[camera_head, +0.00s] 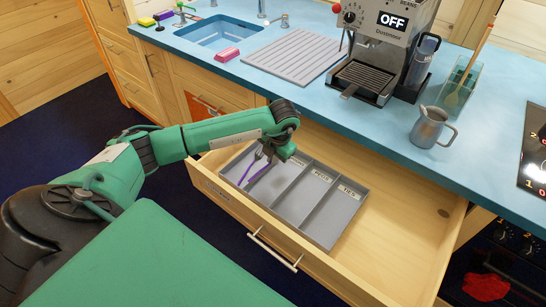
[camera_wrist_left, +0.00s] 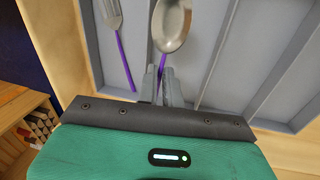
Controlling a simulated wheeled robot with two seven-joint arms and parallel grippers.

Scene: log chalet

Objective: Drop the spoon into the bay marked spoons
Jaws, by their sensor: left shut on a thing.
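My left gripper (camera_head: 278,157) is over the grey divided tray (camera_head: 331,240) in the open drawer. In the left wrist view, my left gripper (camera_wrist_left: 166,88) is shut on the purple handle of a metal spoon (camera_wrist_left: 172,27). The spoon's bowl points away from the wrist. A fork (camera_wrist_left: 112,15) with a purple handle lies in the bay to the left. Labels show at the far ends of bays, such as one (camera_head: 322,177) and another (camera_head: 347,191), but I cannot read them surely. The label nearest my gripper is hidden. My right gripper is out of view.
The pulled-out wooden drawer (camera_head: 400,235) has bare floor right of the tray. The blue counter edge runs behind it. A coffee machine (camera_head: 385,40), a metal jug (camera_head: 430,127) and a utensil holder (camera_head: 458,90) stand on the counter.

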